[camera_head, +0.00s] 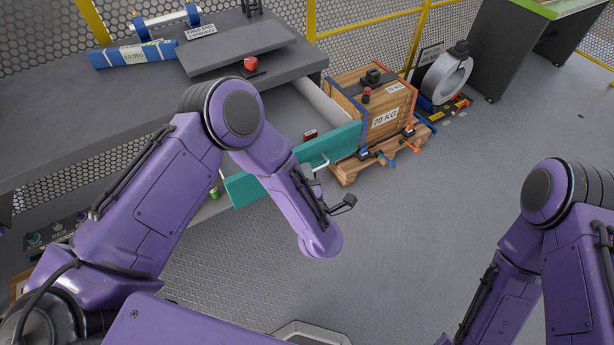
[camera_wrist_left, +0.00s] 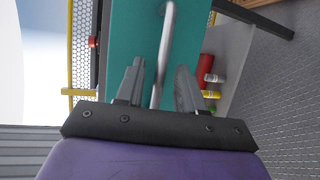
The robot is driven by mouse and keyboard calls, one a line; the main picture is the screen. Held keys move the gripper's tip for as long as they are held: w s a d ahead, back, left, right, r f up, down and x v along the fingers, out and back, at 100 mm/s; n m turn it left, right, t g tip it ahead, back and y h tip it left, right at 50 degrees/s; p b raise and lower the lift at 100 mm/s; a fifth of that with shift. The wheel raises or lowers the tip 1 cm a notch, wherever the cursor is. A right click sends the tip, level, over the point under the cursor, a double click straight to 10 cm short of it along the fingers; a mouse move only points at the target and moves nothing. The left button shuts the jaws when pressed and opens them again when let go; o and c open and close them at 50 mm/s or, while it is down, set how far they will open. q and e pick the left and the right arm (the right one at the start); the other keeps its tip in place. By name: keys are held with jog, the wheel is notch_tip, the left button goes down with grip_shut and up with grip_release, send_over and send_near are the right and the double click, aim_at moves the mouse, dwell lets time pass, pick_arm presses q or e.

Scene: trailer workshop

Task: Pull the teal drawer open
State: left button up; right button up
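The teal drawer (camera_head: 248,187) stands out from the workbench, its inside partly showing behind my left arm. Its pale bar handle (camera_head: 321,162) is on the front face; it also shows in the left wrist view (camera_wrist_left: 166,45). My left gripper (camera_head: 309,171) is at the handle, mostly hidden by my own arm in the head view. In the left wrist view its two fingers (camera_wrist_left: 158,88) are apart, with the handle bar running between them and a gap visible beside it. My right arm shows at the right, but its gripper is out of view.
A wooden 70 KG crate (camera_head: 385,118) on a pallet (camera_head: 345,173) stands close to the drawer's right end. The floor (camera_head: 430,220) in front is clear.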

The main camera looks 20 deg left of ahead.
pick_arm(q)
jog(key=b+v, duration=0.1)
jog(key=v, duration=0.9)
jog(key=shift+s+b, duration=0.25)
jog(key=shift+b, duration=0.15)
jog(key=shift+d, duration=0.1)
